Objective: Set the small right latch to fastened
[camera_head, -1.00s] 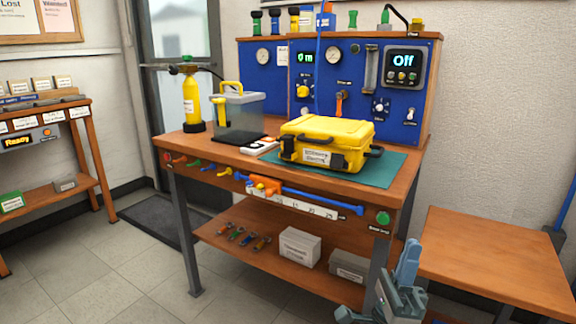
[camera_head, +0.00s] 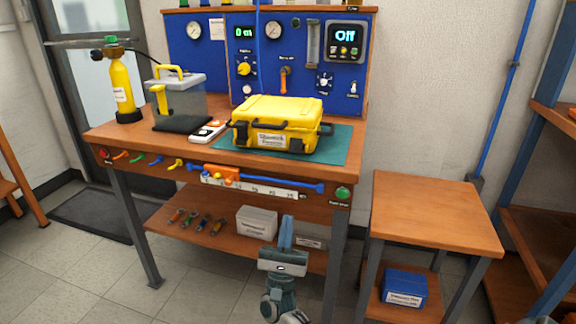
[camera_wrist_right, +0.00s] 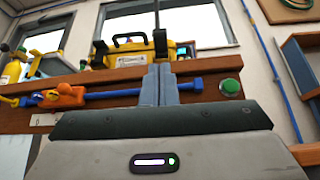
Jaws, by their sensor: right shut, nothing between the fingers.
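The yellow case (camera_head: 276,122) sits closed on the green mat (camera_head: 338,146) on the workbench. Dark latches show on its front, one of them the small right latch (camera_head: 297,143), near the right front corner; I cannot tell its setting. The case also shows in the right wrist view (camera_wrist_right: 128,58), above and beyond my fingers. My right gripper (camera_head: 286,232) is shut and empty, in front of the bench and below the tabletop edge. Its closed fingers also show in the right wrist view (camera_wrist_right: 159,84). My left gripper is not in view.
The bench front carries a blue bar with an orange clamp (camera_head: 222,173) and a green button (camera_head: 342,193). A yellow cylinder (camera_head: 122,88) and a clear container (camera_head: 180,100) stand left of the case. A lower side table (camera_head: 432,212) is bare on top.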

